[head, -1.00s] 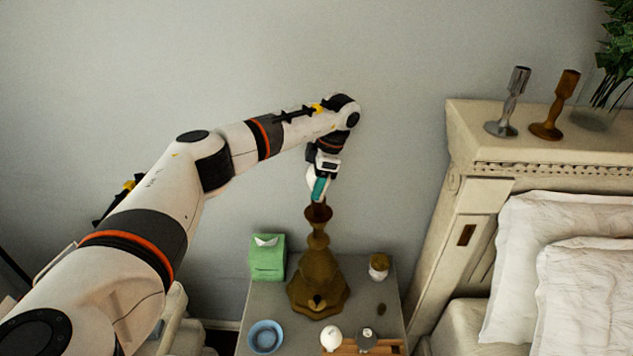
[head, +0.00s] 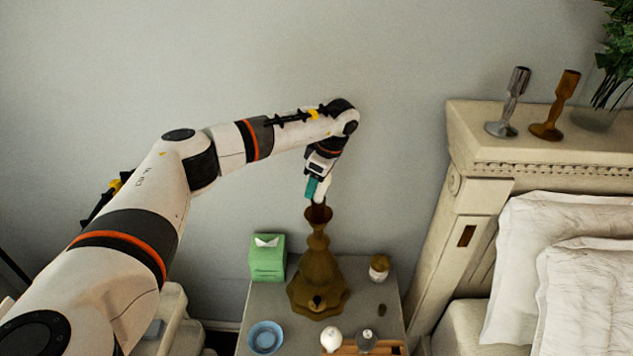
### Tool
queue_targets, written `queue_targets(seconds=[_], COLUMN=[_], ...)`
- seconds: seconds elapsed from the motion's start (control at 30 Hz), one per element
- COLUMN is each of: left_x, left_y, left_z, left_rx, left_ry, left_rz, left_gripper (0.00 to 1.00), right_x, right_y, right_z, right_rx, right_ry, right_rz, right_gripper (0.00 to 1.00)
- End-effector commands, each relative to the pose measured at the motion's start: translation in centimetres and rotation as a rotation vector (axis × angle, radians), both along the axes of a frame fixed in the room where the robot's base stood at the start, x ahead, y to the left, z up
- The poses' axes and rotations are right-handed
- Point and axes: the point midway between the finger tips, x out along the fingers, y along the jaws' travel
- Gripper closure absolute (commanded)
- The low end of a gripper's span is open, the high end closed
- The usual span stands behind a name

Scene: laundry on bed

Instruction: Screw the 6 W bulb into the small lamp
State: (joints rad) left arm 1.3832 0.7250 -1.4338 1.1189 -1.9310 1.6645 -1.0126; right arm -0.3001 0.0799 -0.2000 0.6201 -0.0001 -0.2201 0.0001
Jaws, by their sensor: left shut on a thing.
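The small lamp (head: 318,278) is a brown, bronze-like stand with a wide base and a narrow neck, upright on the nightstand. Its open socket (head: 318,213) faces up. My left gripper (head: 317,195) points down right above the socket and is shut on a white bulb (head: 321,191), largely hidden by the teal fingers. I cannot tell whether the bulb's lower end touches the socket. A white round bulb (head: 331,338) and a grey one (head: 366,338) sit in a wooden holder (head: 388,347) at the front of the nightstand. No wattage marks are readable. My right gripper is out of view.
On the nightstand (head: 388,300) are a green tissue box (head: 267,258), a blue bowl (head: 265,338) and a small jar with a brown lid (head: 379,267). The bed with its carved headboard (head: 480,165) stands at right, with two candlesticks (head: 507,105) (head: 556,105) on top.

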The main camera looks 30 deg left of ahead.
Motion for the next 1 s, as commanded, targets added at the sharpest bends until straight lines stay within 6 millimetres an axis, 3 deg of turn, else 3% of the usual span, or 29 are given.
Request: queue_targets(seconds=[0.1,0.4,0.67,1.0], left_x=[0.04,0.07,0.19,0.22], left_y=[0.06,0.05,0.07,0.07], left_z=[0.01,0.01,-0.01,-0.02], left_rx=[0.001,0.001,0.0,0.0], left_ry=[-0.001,-0.001,-0.001,-0.001], left_rz=[-0.093,-0.12,-0.384,-0.43], left_gripper=[0.7,0.7,0.7,0.7], right_x=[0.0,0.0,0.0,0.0], right_y=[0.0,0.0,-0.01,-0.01], right_z=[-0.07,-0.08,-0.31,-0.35], right_rx=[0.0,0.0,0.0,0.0], right_ry=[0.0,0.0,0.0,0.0], right_rz=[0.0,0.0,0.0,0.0], right_gripper=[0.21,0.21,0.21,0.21])
